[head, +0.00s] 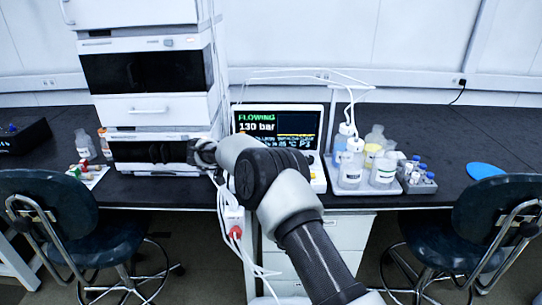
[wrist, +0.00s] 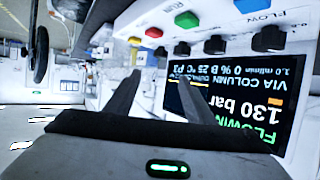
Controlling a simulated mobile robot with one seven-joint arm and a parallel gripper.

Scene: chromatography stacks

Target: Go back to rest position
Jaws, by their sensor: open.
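My arm reaches from the bottom of the head view up to the bench. My gripper (head: 193,152) is at the lower right edge of the chromatography stack (head: 150,108), left of the monitor unit. In the wrist view my gripper (wrist: 160,84) has its two dark fingers apart with nothing seen between them. The monitor screen (head: 277,122) reads "FLOWING 130 bar". The screen (wrist: 228,108) appears upside down in the wrist view, behind the right finger. A row of coloured buttons, one of them green (wrist: 187,20), and dark knobs lies above it there. My arm hides part of the monitor unit.
A blue disc (head: 486,170) lies farther right. Small coloured caps (head: 83,170) lie left of the stack. Chairs (head: 70,225) (head: 480,235) stand at both sides. White cables hang below the bench.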

